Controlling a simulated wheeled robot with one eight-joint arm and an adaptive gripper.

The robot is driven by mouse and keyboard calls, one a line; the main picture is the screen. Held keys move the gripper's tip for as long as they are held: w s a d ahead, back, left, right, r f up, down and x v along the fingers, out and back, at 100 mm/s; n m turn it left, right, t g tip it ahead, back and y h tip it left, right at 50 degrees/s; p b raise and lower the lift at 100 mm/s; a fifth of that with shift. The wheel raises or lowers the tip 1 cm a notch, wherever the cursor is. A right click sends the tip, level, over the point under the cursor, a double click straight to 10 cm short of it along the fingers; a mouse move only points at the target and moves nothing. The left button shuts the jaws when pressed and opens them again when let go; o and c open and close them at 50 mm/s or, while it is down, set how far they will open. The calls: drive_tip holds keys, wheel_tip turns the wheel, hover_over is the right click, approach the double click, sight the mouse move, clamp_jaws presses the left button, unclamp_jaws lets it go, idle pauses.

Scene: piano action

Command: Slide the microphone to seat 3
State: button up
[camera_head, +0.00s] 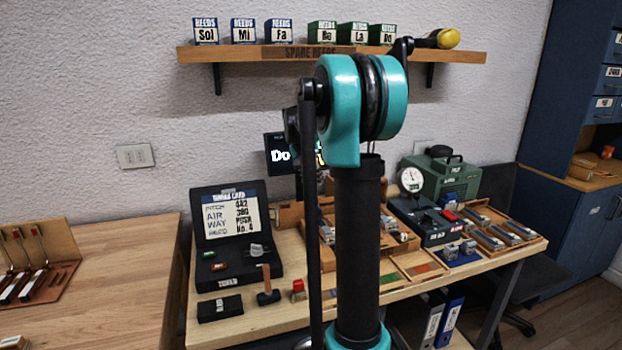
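I cannot make out the microphone or any seat marked 3; my own teal and black arm covers the middle of the view. A dark display (279,154) with the glowing letters "Do" stands at the back of the workbench, partly hidden behind the arm. My gripper cannot be made out, so its state and its place relative to the microphone do not show.
An open black case (237,281) with a tuning card stands on the workbench's left. A black box (219,308), a small hammer (268,291), wooden trays (425,264) and a green gauge unit (452,177) are around. A shelf (235,55) holds labelled reed boxes above.

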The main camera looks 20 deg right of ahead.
drive_tip(key=shift+c, duration=0.6)
clamp_jaws()
drive_tip(key=d, duration=2.1)
drive_tip(key=shift+d, duration=0.2)
drive_tip(key=shift+o, duration=0.6)
unclamp_jaws()
drive_tip(key=shift+s+d, duration=0.1)
drive_tip(key=shift+r, duration=0.1)
